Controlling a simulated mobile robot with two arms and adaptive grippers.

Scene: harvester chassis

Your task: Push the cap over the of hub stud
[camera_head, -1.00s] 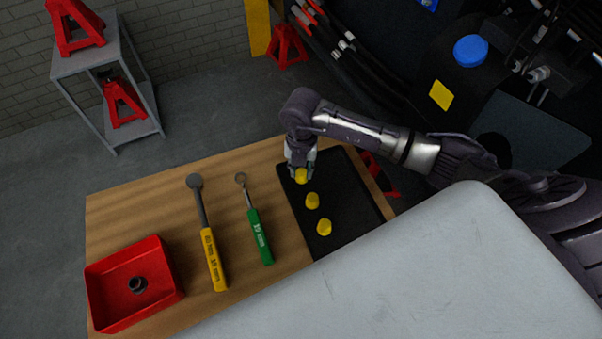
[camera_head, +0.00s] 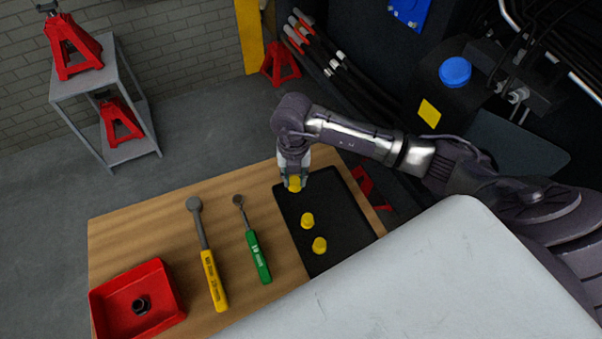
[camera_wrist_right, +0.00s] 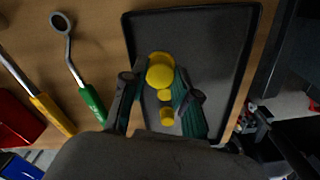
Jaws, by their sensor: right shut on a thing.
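My right gripper (camera_head: 293,183) is shut on a yellow cap (camera_head: 295,185) over the far end of a black tray (camera_head: 330,200). In the right wrist view this cap (camera_wrist_right: 160,71) shows between the fingertips (camera_wrist_right: 157,80). Two other yellow caps sit on the tray, one in the middle (camera_head: 307,221) and one nearer (camera_head: 319,245). I cannot make out the hub stud in these views. My left gripper is not in view.
Dark machinery with a blue cap (camera_head: 455,72) stands at the right. A grey shelf (camera_head: 132,157) holds red stands.

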